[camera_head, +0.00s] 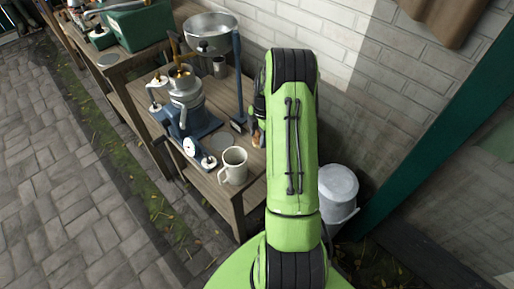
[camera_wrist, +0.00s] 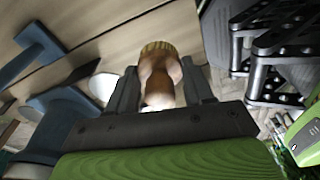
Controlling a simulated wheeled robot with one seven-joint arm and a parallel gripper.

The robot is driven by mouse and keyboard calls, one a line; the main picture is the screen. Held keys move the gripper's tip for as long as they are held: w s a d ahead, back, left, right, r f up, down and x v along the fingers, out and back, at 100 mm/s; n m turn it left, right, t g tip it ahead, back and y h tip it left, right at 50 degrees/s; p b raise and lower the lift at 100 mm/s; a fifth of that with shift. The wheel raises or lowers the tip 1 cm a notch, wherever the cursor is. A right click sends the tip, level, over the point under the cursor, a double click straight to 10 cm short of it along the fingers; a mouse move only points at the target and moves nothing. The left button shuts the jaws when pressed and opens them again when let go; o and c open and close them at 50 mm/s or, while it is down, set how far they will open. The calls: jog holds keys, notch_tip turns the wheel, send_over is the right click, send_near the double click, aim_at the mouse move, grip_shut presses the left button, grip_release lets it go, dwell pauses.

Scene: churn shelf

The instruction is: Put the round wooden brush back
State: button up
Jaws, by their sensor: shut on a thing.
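The round wooden brush (camera_wrist: 158,70) shows in the wrist view as a brown turned handle with a pale yellow-brown bristly end pointing away from the camera. My gripper (camera_wrist: 161,88) is shut on it, with one dark finger on each side. In the head view my green arm hides most of the gripper. A small brown bit of the brush (camera_head: 256,139) shows at the arm's left edge, over the right part of the wooden shelf table (camera_head: 226,197). I cannot tell whether the brush touches the table.
A cream mug (camera_head: 233,165) stands at the table's front. A blue-based metal churn machine (camera_head: 185,100) and a steel bowl on a blue stand (camera_head: 210,33) are behind it. A grey bucket (camera_head: 338,188) is on the ground at right. A brick wall (camera_head: 345,75) closes the back.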

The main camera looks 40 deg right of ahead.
notch_tip(320, 180, down, 6)
jog(key=shift+w+b, duration=0.1)
jog(key=shift+b, duration=0.7)
jog(key=o, duration=1.1)
